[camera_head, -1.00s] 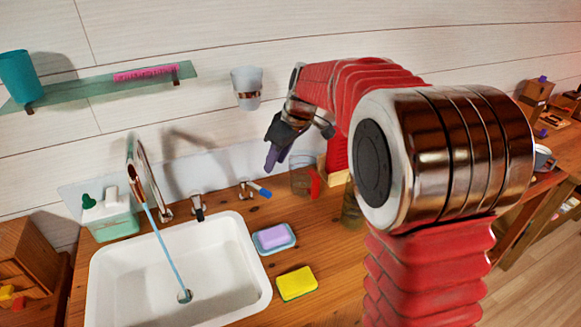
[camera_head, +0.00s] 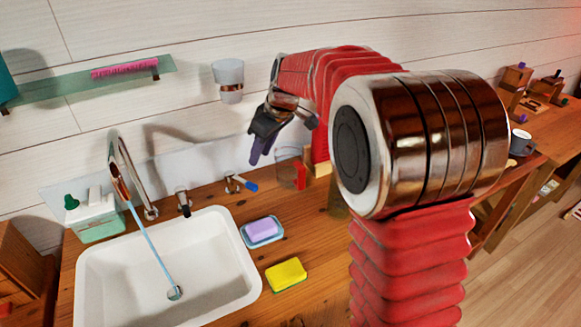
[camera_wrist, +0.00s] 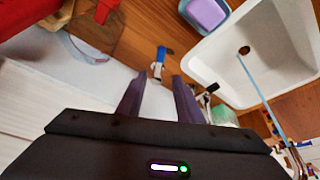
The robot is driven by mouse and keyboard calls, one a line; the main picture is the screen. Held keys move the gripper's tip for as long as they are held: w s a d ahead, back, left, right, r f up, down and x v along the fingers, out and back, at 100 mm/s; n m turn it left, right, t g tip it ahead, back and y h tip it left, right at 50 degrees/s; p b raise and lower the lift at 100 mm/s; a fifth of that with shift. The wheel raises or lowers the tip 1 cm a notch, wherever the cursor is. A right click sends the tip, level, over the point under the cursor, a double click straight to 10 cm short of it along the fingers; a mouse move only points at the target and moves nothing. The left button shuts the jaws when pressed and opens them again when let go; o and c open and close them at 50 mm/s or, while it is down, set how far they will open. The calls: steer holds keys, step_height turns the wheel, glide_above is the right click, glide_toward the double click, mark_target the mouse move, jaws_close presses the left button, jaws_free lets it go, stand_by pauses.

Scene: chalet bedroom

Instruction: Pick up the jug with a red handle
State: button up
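The clear jug (camera_head: 286,160) with a red handle (camera_head: 300,178) stands on the wooden counter near the wall, partly hidden by my arm. In the wrist view, a clear rim with a red part (camera_wrist: 104,10), which looks like this jug, is at the upper left, cut off by the frame edge. My gripper (camera_head: 257,152) is above the counter, just left of the jug in the head view. In the wrist view, my gripper's two dark purple fingers (camera_wrist: 158,98) are apart, with nothing held between them. The jug lies outside them.
The white sink (camera_head: 165,275) with running water is at left. A blue-tipped tap handle (camera_head: 240,184), purple soap on a blue dish (camera_head: 262,231) and a yellow sponge (camera_head: 286,275) stand near it. A cup in a wall holder (camera_head: 229,80) is above. An olive container (camera_head: 338,202) is partly hidden by my arm.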

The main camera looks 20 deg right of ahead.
steer(key=shift+o, duration=0.4)
steer(key=shift+o, duration=0.8)
steer(key=shift+d+f, duration=0.1)
steer(key=shift+d, duration=0.25)
steer(key=m+t+h, duration=0.1)
steer(key=m+h, duration=0.1)
steer(key=m, duration=0.4)
glide_toward(302, 171)
step_height(302, 171, down, 2)
steer(key=shift+w, duration=0.45)
steer(key=shift+f, duration=0.15)
steer(key=x, duration=0.7)
steer(key=shift+w+f, duration=0.15)
steer(key=shift+f, duration=0.15)
steer(key=shift+w+f, duration=0.2)
steer(key=shift+f, duration=0.2)
